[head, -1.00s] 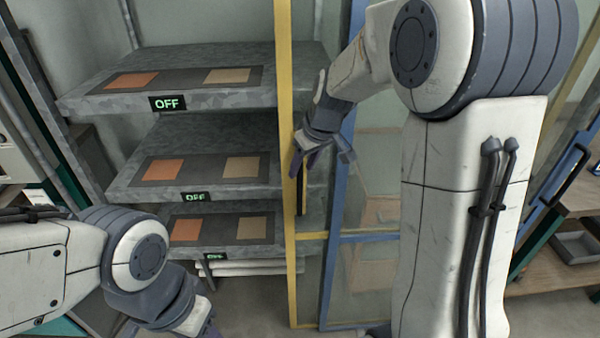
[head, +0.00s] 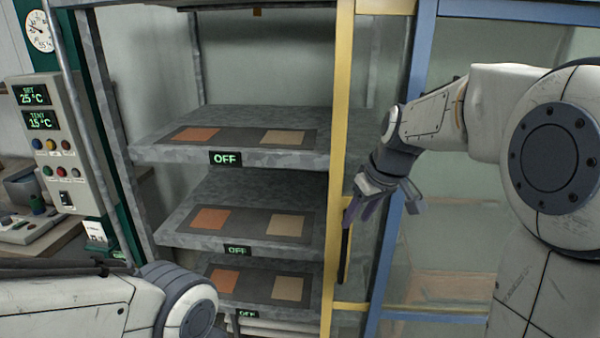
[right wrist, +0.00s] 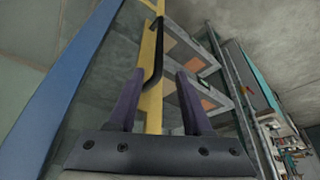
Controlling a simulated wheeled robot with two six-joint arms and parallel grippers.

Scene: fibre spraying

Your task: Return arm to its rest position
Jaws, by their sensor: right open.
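My right gripper (head: 384,207) is in front of the cabinet, beside the yellow door frame (head: 342,150). Its two purple fingers are apart. In the right wrist view the open fingers (right wrist: 157,100) point toward the black door handle (right wrist: 158,52) on the yellow frame, with nothing held between them. In the head view the handle (head: 344,256) hangs just below and left of the fingers. Whether a finger touches it is hard to tell. My left arm shows at the lower left of the head view, but its gripper is out of the frame.
The cabinet's shelves (head: 235,157) carry dark mats with orange and tan squares and OFF displays. A blue-framed glass door (head: 400,180) stands at right. A control box (head: 62,140) reading 25 °C and 15 °C is at left, under a round dial (head: 39,31). The left shelf opening is uncovered.

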